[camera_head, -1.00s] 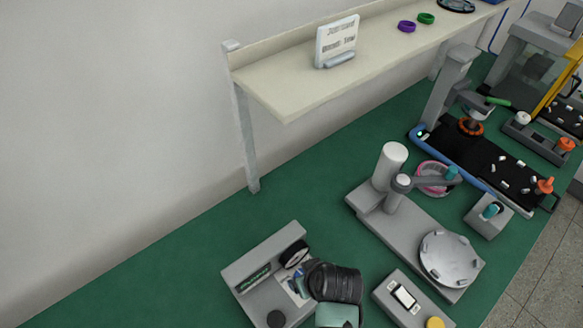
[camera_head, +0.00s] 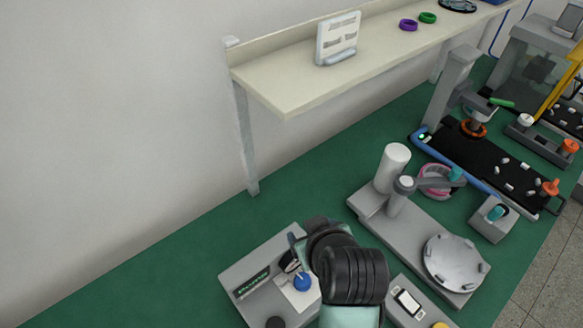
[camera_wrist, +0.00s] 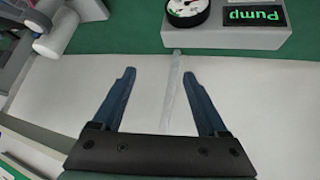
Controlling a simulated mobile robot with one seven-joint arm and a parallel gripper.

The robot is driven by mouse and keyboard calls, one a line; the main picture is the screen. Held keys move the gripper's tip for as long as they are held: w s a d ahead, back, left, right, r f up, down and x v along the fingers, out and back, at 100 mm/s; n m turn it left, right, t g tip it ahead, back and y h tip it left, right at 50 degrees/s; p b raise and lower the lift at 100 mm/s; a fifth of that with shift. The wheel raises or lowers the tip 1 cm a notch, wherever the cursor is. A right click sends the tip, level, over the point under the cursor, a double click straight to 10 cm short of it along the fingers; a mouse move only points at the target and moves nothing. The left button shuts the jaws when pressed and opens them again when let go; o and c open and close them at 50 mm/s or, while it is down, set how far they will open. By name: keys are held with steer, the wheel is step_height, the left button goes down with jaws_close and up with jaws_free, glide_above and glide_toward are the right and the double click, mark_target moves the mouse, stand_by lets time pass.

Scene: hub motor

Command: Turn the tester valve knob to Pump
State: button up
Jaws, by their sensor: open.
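The grey tester (camera_head: 262,292) stands at the bottom of the head view, with a black-rimmed gauge and a dark label. In the wrist view its body (camera_wrist: 225,41) carries the round gauge (camera_wrist: 188,10) and a green lit label reading Pump (camera_wrist: 254,14). A pale narrow strip (camera_wrist: 174,90) shows between the fingers.
A grey stand with a round plate (camera_head: 455,262) is right of the tester. A grey box with a small screen (camera_head: 408,301) stands nearer. The shelf (camera_head: 290,90) is above at the back. Green bench top (camera_head: 150,270) left of the tester is clear.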

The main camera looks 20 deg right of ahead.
steer(key=w+a+r+t+h+b, duration=0.1)
steer(key=w+r+t+b, duration=0.1)
steer(key=w+r+t, duration=0.2)
steer(key=shift+w+a+r+t, duration=0.25)
steer(key=shift+w+r, duration=1.2)
steer(key=shift+r, duration=1.95)
